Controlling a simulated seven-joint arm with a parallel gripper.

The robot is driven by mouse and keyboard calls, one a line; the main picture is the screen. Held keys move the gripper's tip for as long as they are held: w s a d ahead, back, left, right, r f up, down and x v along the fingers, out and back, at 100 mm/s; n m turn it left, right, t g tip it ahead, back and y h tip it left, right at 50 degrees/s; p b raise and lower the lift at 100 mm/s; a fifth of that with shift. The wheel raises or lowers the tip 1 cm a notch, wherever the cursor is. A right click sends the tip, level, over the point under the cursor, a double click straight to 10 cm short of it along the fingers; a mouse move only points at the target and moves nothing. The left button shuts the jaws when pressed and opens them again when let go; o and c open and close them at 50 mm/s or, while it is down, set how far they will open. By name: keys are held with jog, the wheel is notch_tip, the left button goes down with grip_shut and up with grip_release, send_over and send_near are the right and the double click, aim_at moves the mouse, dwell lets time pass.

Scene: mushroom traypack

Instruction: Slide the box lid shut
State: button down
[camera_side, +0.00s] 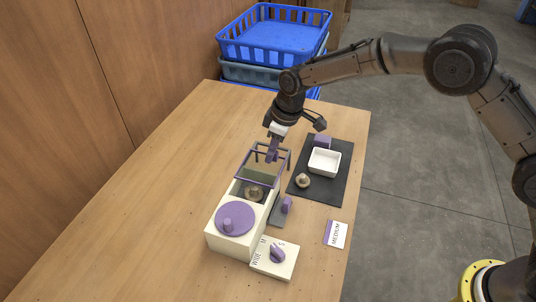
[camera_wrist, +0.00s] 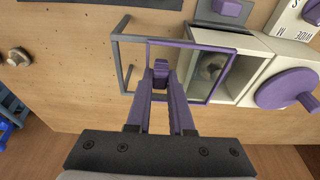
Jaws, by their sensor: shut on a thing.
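The cream box (camera_side: 214,240) has a purple round disc with a knob (camera_side: 234,218) on its near end. A brown mushroom (camera_side: 254,192) sits in its open compartment. The see-through lid with a purple frame (camera_side: 251,183) is slid partly back over grey rails (camera_side: 288,160), leaving part of the compartment uncovered. My gripper (camera_side: 273,153) is above the lid's far end. In the wrist view its fingers (camera_wrist: 160,80) are shut on a small purple handle (camera_wrist: 160,66) at the end of the lid frame (camera_wrist: 190,42). The mushroom (camera_wrist: 208,71) shows dimly there.
A dark mat (camera_side: 338,188) to the right holds a white tray (camera_side: 325,170), a purple block (camera_side: 322,141) and another mushroom (camera_side: 303,181). A dial unit (camera_side: 274,260) and a MEDIUM card (camera_side: 336,234) lie nearer. Blue crates (camera_side: 270,50) stand behind. The table's left side is clear.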

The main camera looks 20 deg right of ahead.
aim_at(265, 177)
jog(key=shift+s+a+f, duration=0.2)
jog(key=shift+s+a, duration=0.4)
jog(key=shift+s, duration=0.2)
jog(key=shift+s+a+f, duration=0.25)
jog(key=shift+s+a, duration=0.4)
jog(key=shift+s, duration=0.15)
jog(key=shift+s+a+f, duration=0.2)
jog(key=shift+s+a, duration=0.4)
jog(key=shift+s, duration=0.2)
jog(key=c, duration=0.8)
grip_release()
jog(key=shift+w+v, duration=0.1)
jog(key=shift+v, duration=1.2)
jog(key=shift+w+v, duration=0.15)
jog(key=shift+v, duration=1.1)
jog(key=shift+a+r, duration=0.1)
